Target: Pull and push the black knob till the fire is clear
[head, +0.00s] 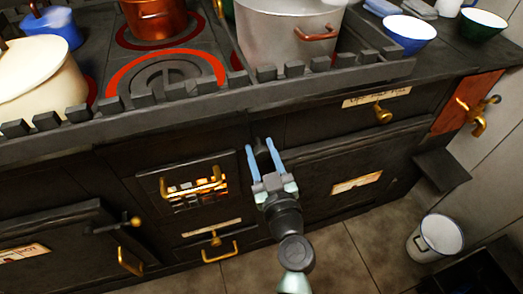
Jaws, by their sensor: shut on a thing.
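The black knob (262,156) sticks out of the dark stove front, right of the fire grate. My gripper (259,147) reaches up to it from below, with its two blue fingers on either side of the knob and shut on it. The fingers and dark stove front hide part of the knob and its rod. The fire grate (195,194) shows glowing orange and pale patches between dark bars, behind a brass rail.
A raised, notched rail (200,108) edges the stove top above my gripper. Grey (288,30), cream (38,75) and copper (155,18) pots stand on top. Brass handles (220,252) jut from the front. A white bucket (435,238) stands on the floor at right.

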